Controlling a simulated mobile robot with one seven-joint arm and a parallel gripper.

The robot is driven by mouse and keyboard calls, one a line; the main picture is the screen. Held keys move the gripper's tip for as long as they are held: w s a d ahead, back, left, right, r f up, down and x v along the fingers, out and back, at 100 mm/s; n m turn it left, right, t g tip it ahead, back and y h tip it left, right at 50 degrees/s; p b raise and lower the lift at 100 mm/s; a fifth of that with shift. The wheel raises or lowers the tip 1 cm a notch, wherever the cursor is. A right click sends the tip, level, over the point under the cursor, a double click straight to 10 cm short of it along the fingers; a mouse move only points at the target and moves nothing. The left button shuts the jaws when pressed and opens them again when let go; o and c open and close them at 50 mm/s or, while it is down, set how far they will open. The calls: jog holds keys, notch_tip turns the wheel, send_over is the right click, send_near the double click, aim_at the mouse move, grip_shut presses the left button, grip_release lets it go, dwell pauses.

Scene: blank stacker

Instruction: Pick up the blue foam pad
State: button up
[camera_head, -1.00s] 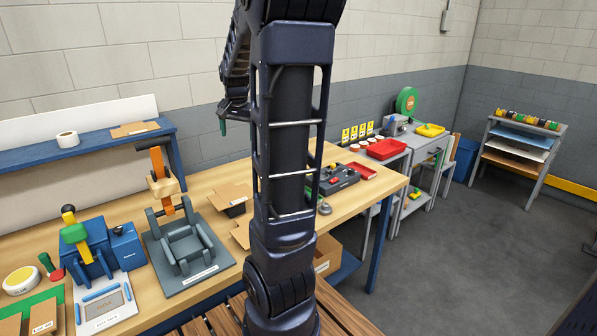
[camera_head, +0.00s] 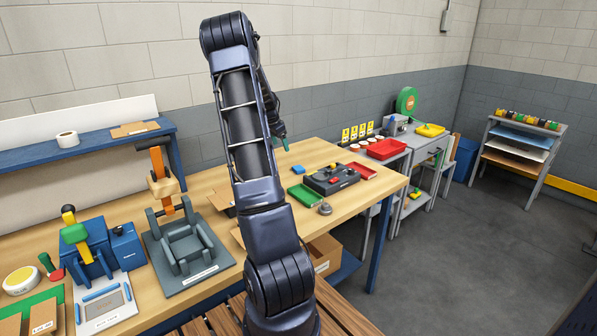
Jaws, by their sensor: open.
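A small blue block (camera_head: 298,169), which looks like the blue foam pad, lies on the wooden tabletop (camera_head: 310,153) just right of my arm. My gripper (camera_head: 280,143) shows small behind and right of my arm, with greenish fingertips. It is open and looks empty. It appears above and a little left of the blue block in the picture, apart from it. Its exact height over the table is hard to tell. My arm hides part of the table's middle.
A dark control box (camera_head: 332,179) stands right of the blue block, between a green tray (camera_head: 305,196) and a red tray (camera_head: 362,171). A grey fixture with an orange lever (camera_head: 188,243) stands left of my arm. Cardboard pieces lie partly hidden behind my arm.

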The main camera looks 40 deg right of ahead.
jog(key=m, duration=0.2)
send_near(298, 167)
jog(key=shift+g+h, duration=0.4)
jog(key=x, duration=0.8)
jog(key=shift+w+a+f, duration=0.1)
jog(key=shift+a+f, duration=0.15)
jog(key=shift+f, duration=0.15)
jog(key=c, duration=1.1)
